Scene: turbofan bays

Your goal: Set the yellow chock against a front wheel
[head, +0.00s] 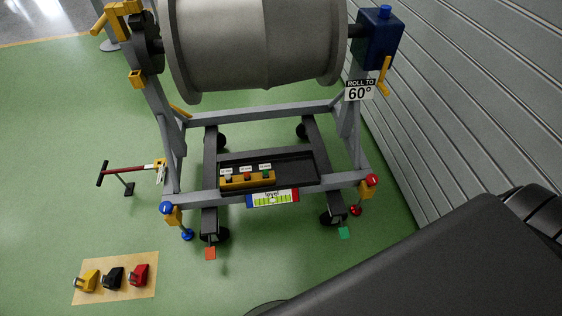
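The yellow chock (87,280) sits at the left end of a tan mat (84,296) on the green floor at lower left. A black chock (113,278) and a red chock (139,274) stand beside it on the mat. The front left wheel (222,235) of the grey stand is partly covered by the frame above it. The front right wheel (329,218) is partly covered too. No chock shows against either wheel. Neither of my grippers is in view; a dark link of my arm covers the lower right.
The stand (270,115) carries a large grey drum (255,45). Blue (187,234) and red (356,210) feet flank the front wheels. Orange (210,253) and green (344,232) tags are near them. A red-handled jack (128,173) stands left. A ribbed wall (480,90) bounds the right. Floor between mat and stand is clear.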

